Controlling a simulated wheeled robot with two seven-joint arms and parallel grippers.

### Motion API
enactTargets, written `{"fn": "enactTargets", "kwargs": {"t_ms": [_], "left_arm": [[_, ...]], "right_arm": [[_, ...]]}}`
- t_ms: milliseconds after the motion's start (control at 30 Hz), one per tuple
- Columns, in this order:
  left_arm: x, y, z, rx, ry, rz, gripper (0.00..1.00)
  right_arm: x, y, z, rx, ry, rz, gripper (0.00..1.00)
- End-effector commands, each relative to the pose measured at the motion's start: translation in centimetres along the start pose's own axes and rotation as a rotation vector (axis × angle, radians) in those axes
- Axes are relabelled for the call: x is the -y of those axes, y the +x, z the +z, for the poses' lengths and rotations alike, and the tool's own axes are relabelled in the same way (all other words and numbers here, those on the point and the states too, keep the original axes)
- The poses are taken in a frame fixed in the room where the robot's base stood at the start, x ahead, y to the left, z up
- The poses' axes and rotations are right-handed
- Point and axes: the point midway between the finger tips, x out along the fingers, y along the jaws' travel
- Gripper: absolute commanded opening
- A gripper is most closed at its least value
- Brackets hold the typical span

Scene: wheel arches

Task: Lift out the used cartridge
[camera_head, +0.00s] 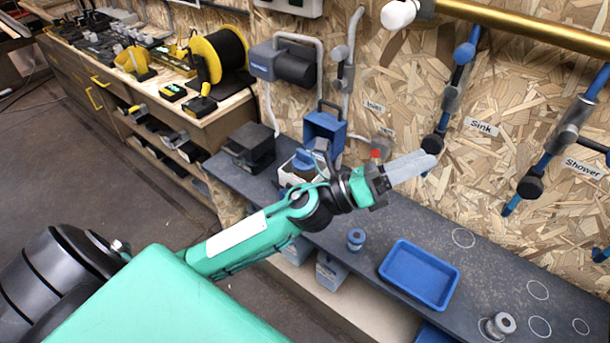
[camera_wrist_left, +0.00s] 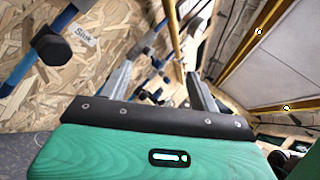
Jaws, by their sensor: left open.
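My left gripper (camera_head: 412,168) reaches over the bench from the left, its pale fingers pointing right towards the wall pipes. It is open and empty; the wrist view shows its two fingers (camera_wrist_left: 158,78) apart with nothing between them. I cannot tell for sure which item is the used cartridge. A white and blue piece (camera_head: 300,168) sits behind my forearm, partly hidden by it, below a blue wall-mounted housing (camera_head: 324,133). A small blue cylinder (camera_head: 356,240) stands on the bench. A grey cylindrical part (camera_head: 500,325) stands near the front right. My right gripper is not seen.
A blue tray (camera_head: 402,281) lies empty on the dark bench (camera_head: 410,222). Marked circles surround clear bench at right. Pipes with valves labelled Sink (camera_head: 481,124) and Shower (camera_head: 583,168) stick out from the wall. A black box (camera_head: 250,147) and cable reel (camera_head: 225,55) stand left.

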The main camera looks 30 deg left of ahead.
Motion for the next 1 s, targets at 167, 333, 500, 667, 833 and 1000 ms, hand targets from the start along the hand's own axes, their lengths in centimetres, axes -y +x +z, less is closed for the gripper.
{"fn": "enactTargets", "kwargs": {"t_ms": [167,333,500,667,833,1000], "left_arm": [[2.9,0.8,-3.9,-0.32,0.482,-0.274,0.62],[1.7,-1.4,-7.4,-0.651,0.919,-0.508,0.62],[-3.1,-5.2,-7.8,-1.025,1.305,-0.707,0.62],[-8.8,-9.6,-4.2,-1.437,1.581,-0.85,0.62],[-13.2,-14.0,3.0,-1.903,1.72,-0.935,0.62],[-14.7,-16.9,9.2,-2.24,1.709,-0.947,0.62]], "right_arm": [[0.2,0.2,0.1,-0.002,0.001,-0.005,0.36],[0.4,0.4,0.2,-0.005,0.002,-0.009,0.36],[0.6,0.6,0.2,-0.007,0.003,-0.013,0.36],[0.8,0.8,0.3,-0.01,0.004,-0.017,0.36],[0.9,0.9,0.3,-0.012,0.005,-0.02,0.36],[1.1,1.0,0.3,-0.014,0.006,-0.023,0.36]]}}
